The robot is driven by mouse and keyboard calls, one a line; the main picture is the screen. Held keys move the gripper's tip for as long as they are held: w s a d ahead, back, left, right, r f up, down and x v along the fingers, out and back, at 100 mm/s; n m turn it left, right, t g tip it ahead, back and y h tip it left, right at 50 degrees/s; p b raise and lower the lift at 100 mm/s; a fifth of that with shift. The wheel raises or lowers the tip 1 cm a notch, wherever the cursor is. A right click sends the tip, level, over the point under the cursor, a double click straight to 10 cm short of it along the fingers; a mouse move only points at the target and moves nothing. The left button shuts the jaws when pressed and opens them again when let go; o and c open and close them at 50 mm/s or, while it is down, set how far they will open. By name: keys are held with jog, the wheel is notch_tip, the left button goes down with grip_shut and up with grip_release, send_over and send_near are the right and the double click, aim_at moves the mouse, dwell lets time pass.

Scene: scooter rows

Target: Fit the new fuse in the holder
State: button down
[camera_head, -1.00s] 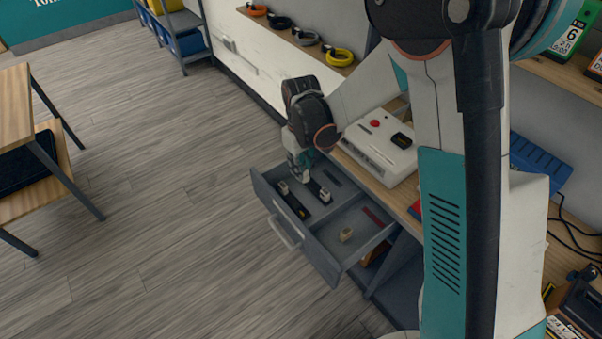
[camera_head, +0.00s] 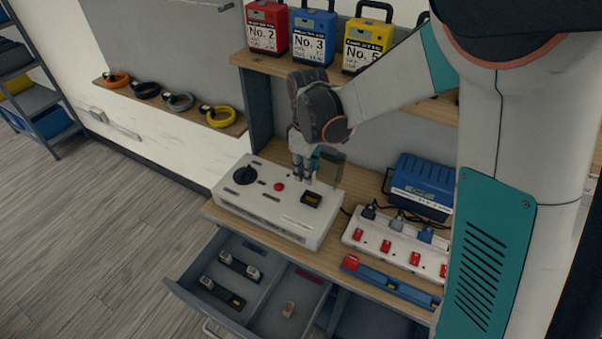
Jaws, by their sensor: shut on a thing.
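My gripper (camera_head: 304,180) points down over the right part of the white box (camera_head: 262,213), just behind a small black block with a yellow mark (camera_head: 312,199). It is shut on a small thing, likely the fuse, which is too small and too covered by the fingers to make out. The box also has a black knob (camera_head: 244,175) and a red button (camera_head: 280,187). I cannot tell which part is the fuse holder, or whether the gripper touches the box. An upright dark panel (camera_head: 334,160) stands behind the gripper.
The grey drawer (camera_head: 258,315) is open below, with dark pieces with pale ends at left and a tan piece (camera_head: 288,309) at right. A white power strip (camera_head: 395,243) and blue case (camera_head: 422,186) lie right of the box. A shelf with numbered packs hangs above.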

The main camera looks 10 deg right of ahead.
jog(key=shift+w+d+r, duration=0.2)
jog(key=shift+d+r, duration=0.05)
jog(key=shift+d, duration=0.15)
jog(key=shift+d+f+b, duration=0.15)
jog(key=shift+f+b, duration=2.1)
jog(key=shift+f, duration=1.25)
jog(key=shift+f+b, duration=1.05)
jog(key=shift+b, duration=0.05)
jog(key=c, duration=1.4)
grip_release()
jog(key=shift+c, duration=0.2)
notch_tip(320, 180, up, 12)
jog(key=shift+r, duration=0.1)
